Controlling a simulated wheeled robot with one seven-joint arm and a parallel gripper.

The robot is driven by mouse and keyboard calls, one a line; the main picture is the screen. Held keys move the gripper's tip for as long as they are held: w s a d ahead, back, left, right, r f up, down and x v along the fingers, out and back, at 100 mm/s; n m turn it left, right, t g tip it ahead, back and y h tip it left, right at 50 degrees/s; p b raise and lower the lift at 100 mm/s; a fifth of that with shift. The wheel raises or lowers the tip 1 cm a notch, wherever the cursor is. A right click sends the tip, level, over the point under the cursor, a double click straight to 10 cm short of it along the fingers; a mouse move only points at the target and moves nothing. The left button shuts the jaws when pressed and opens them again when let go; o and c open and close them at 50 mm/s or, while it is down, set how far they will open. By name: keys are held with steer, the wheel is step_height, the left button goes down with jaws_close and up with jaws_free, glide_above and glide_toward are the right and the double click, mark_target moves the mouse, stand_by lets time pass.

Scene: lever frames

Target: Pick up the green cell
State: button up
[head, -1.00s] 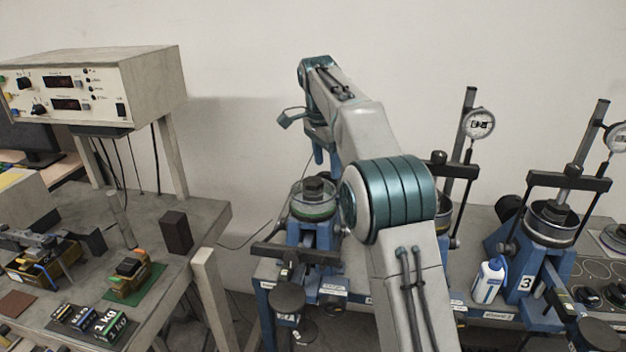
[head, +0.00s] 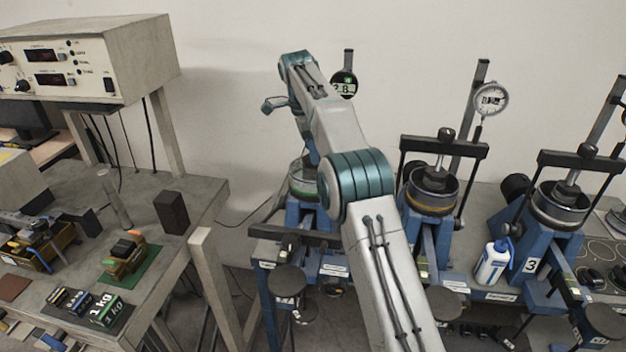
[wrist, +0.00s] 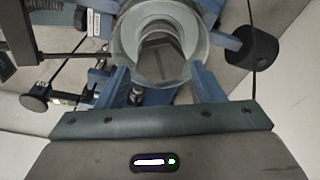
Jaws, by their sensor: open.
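The green cell (head: 301,186) is a round, clear-walled cell with a green band, seated on the leftmost blue loading frame, partly hidden behind my arm. In the wrist view the cell (wrist: 133,42) shows from above as a clear ring around a pale disc with a dark block on it. My gripper (wrist: 162,84) is open, its two blue fingers spread either side of the cell's near edge; nothing is held. In the head view my arm covers most of the gripper, and I cannot tell whether the fingers touch the cell.
Two more blue frames with cells (head: 432,192) stand to the right, with dial gauges (head: 491,98) on posts. A white bottle (head: 491,264) stands between them. A grey table (head: 200,200) with weights is at left.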

steer(key=shift+w+d+f, duration=0.1)
steer(key=shift+d+f, duration=0.1)
steer(key=shift+f, duration=1.7)
steer(key=shift+d+f, duration=0.2)
steer(key=shift+f, duration=1.65)
jaws_close()
steer(key=shift+w+r, duration=0.1)
